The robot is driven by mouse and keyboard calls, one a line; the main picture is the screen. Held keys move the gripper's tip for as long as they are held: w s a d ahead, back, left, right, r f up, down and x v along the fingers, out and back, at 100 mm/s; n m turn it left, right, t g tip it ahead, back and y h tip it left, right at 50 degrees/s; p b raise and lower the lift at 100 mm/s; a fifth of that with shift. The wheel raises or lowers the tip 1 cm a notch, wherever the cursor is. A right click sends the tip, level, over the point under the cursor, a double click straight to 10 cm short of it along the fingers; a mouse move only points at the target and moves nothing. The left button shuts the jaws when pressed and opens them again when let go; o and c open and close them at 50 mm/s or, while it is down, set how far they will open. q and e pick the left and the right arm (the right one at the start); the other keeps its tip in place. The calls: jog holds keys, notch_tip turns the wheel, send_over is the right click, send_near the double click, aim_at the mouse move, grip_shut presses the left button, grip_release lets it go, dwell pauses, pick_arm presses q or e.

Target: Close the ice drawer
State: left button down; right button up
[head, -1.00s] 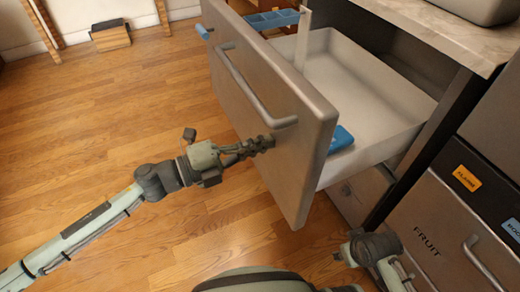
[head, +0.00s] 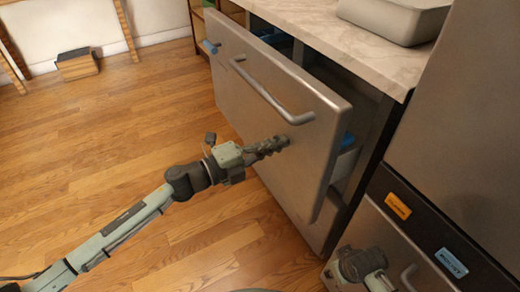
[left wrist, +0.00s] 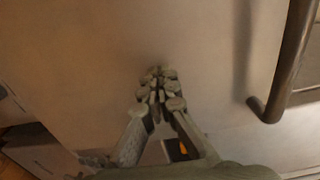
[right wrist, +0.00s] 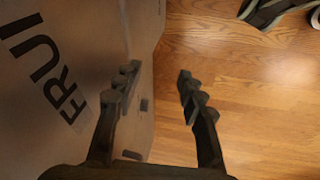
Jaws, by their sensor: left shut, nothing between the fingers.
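The ice drawer (head: 240,105) has a large grey metal front with a bar handle (head: 262,92), and is pulled out a little under the counter. Through the narrow gap above and beside its front I see some blue and white inside. My left gripper (head: 278,146) is shut and empty, with its fingertips at the drawer front below the handle's near end. In the left wrist view the shut fingertips (left wrist: 159,76) are at or against the front, left of the handle (left wrist: 282,75). My right gripper (right wrist: 155,85) is open and empty beside the front marked FRUI (right wrist: 45,70).
A marble-look counter (head: 330,30) with a grey tray (head: 398,18) is above the drawer. A cabinet with orange (head: 398,206) and blue (head: 451,262) labels stands at the right. Wooden floor (head: 110,130) is clear at left; a small box (head: 77,64) sits by the wall.

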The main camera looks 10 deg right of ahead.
pick_arm(q)
jog(key=b+x, duration=0.1)
jog(key=x, duration=1.1)
jog(key=shift+b, duration=0.4)
pick_arm(e)
jog(key=v, duration=0.4)
jog(key=shift+w+d+r, duration=0.2)
jog(key=shift+w+r, duration=0.05)
jog(key=shift+r, duration=0.25)
pick_arm(q)
jog(key=shift+r, duration=0.1)
